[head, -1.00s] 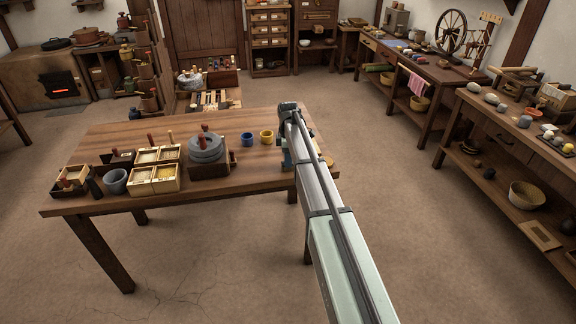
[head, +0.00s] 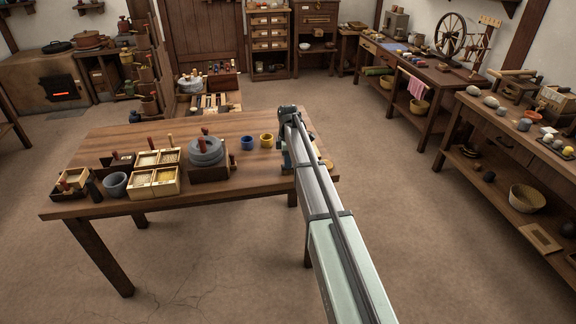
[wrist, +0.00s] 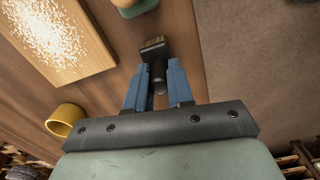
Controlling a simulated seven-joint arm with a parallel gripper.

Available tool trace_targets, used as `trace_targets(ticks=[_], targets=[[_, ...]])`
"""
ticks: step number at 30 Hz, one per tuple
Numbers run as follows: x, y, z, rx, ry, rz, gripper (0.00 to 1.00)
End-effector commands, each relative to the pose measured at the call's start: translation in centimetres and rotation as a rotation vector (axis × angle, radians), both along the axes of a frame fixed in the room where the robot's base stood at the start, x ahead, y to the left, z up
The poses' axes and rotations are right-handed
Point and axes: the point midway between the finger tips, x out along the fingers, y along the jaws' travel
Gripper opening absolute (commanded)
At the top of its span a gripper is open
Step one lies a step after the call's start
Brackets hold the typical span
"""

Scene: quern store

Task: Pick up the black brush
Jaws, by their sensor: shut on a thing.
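The black brush (wrist: 158,70) shows in the wrist view, with its dark handle between the blue fingers of my gripper (wrist: 158,84). My gripper is shut on the brush handle. I cannot tell whether the brush touches the table. In the head view my own arm hides the brush and most of the gripper, at the right end of the table (head: 125,140).
A yellow cup (wrist: 65,118) stands close on the left, near a pale board with white grains (wrist: 70,40). A green-based thing (wrist: 133,8) lies just beyond the bristles. In the head view a stone quern (head: 207,150), wooden boxes (head: 153,182) and a blue cup (head: 247,142) stand to the left.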

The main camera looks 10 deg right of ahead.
Motion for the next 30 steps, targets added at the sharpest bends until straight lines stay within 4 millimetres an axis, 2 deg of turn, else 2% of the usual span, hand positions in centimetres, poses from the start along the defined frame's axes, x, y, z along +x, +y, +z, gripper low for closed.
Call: trace_targets(ticks=[5,18,24,30], targets=[[0.1,0.0,1.3,0.000,-0.002,0.000,0.00],[0.1,0.0,8.4,0.001,-0.001,0.000,0.00],[0.1,0.0,9.9,0.001,-0.001,0.000,0.00],[0.0,0.0,10.0,0.001,0.000,0.000,0.00]])
